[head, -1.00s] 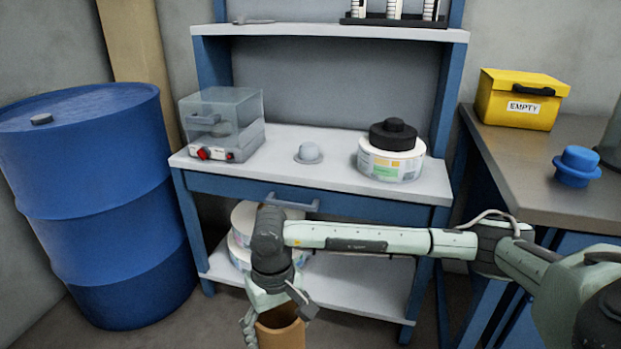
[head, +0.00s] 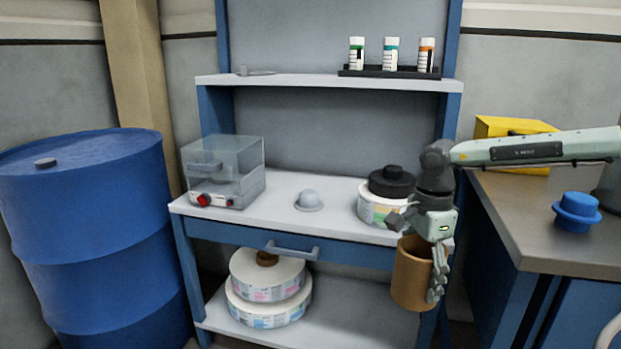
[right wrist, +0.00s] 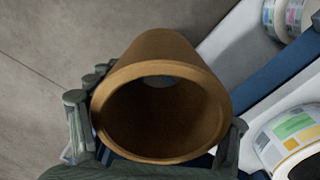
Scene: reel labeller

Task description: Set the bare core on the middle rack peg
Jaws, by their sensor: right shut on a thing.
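The bare core, a brown cardboard tube (head: 413,273), hangs in my right gripper (head: 425,277) in front of the worktop's right front edge. In the right wrist view the core (right wrist: 160,55) shows its open, hollow end, with gripper fingers on both sides of it. My right gripper is shut on the core's wall. My left gripper is not in view. No rack peg can be clearly made out. A black rack (head: 388,72) on the upper shelf holds three white tubes with green, teal and orange bands.
The worktop (head: 265,207) carries a clear-lidded box (head: 222,172), a grey knob-like piece (head: 308,200) and a label reel (head: 374,207) under a black cap. Label reels (head: 268,312) lie on the lower shelf. A blue drum (head: 85,240) stands left. The right bench (head: 520,222) holds a blue knob (head: 577,211).

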